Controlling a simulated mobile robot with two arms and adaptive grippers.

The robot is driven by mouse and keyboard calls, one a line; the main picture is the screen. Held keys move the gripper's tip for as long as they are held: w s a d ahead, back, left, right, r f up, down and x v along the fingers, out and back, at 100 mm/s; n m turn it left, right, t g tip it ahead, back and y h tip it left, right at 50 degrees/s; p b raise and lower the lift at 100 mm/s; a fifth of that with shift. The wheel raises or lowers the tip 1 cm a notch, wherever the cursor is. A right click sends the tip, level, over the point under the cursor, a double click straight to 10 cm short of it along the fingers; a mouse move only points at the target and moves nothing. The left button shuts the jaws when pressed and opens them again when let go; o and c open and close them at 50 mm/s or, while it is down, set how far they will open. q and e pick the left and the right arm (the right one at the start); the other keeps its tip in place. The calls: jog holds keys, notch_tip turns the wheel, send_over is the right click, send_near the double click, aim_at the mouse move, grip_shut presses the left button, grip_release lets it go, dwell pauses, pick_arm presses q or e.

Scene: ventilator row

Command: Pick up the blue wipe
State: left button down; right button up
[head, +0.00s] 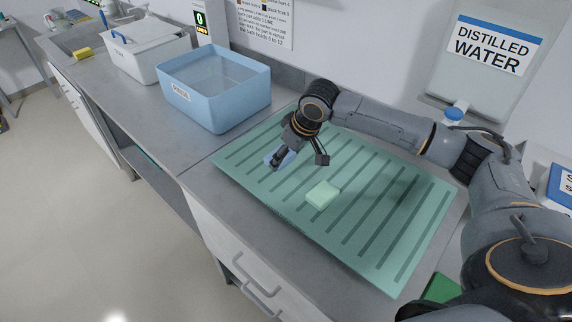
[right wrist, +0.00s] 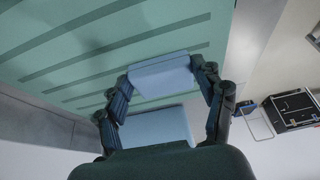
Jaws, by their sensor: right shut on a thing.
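The blue wipe (head: 284,160) is a small light-blue block at my right gripper (head: 297,157), over the far left part of the green ribbed mat (head: 400,255). In the right wrist view the blue wipe (right wrist: 160,75) sits between the two fingers of my right gripper (right wrist: 163,88), which is shut on it. A second light-blue surface (right wrist: 158,125) shows closer to the palm; I cannot tell whether it is part of the same wipe. Whether the wipe touches the mat is unclear. My left gripper is out of view.
A pale green block (head: 323,194) lies on the mat near the gripper. A blue open tub (head: 215,100) stands left of the mat, with a white lidded bin (head: 143,57) and a yellow sponge (head: 83,53) beyond. A distilled water container (head: 480,60) is at the back right.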

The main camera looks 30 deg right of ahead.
jog(key=s+r+b, duration=0.2)
jog(key=s+r, duration=0.7)
jog(key=s, duration=0.4)
jog(key=shift+s+a+r, duration=0.15)
jog(key=shift+s+a, duration=0.2)
jog(key=shift+a, duration=0.05)
jog(key=shift+o, duration=0.4)
